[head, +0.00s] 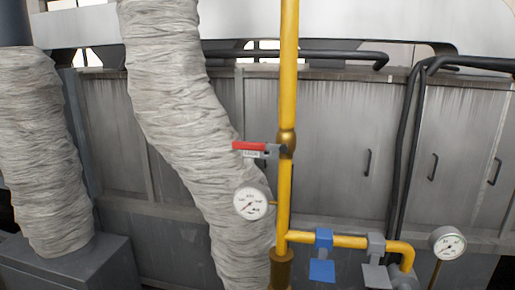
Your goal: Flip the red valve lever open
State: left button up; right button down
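The red valve lever (249,146) is on the yellow vertical pipe (288,80). It sticks out to the left of the brass valve body (287,142), roughly level, at right angles to the pipe. Neither of my grippers shows in the head view, and nothing touches the lever.
A round gauge (252,203) sits below the lever, left of the pipe. A yellow branch pipe (345,241) with a blue valve (323,238) runs right toward a second gauge (448,243). A wrinkled grey duct (170,90) passes close behind on the left.

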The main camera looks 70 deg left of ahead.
aim_at(282, 148)
jog(key=u, duration=2.2)
